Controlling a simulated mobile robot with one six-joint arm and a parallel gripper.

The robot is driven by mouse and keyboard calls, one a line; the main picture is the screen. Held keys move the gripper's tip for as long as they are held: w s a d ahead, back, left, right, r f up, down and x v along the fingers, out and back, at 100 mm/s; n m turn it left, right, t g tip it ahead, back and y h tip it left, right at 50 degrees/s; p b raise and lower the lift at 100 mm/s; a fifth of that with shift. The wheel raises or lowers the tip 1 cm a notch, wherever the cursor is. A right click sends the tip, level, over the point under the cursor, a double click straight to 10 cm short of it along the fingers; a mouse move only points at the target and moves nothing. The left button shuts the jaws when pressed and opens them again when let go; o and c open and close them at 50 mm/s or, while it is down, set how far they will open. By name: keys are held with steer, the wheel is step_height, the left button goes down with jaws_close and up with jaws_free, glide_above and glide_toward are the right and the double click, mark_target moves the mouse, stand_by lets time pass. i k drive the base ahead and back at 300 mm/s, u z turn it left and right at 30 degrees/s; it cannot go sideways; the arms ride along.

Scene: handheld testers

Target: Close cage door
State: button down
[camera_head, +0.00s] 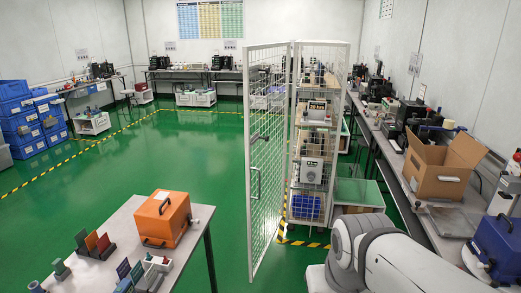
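The cage door (266,165) is a tall white wire-mesh panel in a white frame. It stands swung open toward me and to the left of the cage, hinged near the cage's left front post. A dark latch shows at mid-height and a grey pull handle (256,184) below it. The cage (346,75) is a white mesh enclosure with shelves of equipment inside. My arm shows at the bottom right, apart from the door. My gripper is outside the picture.
An orange case (163,218) sits on a table (203,213) at front left. A workbench with an open cardboard box (440,170) and a blue case (500,243) runs along the right. Green floor left of the door is clear. Yellow-black tape (305,243) marks the cage base.

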mark_target(246, 68)
steer(key=u, duration=0.25)
steer(key=i, duration=0.85)
steer(key=u, duration=0.45)
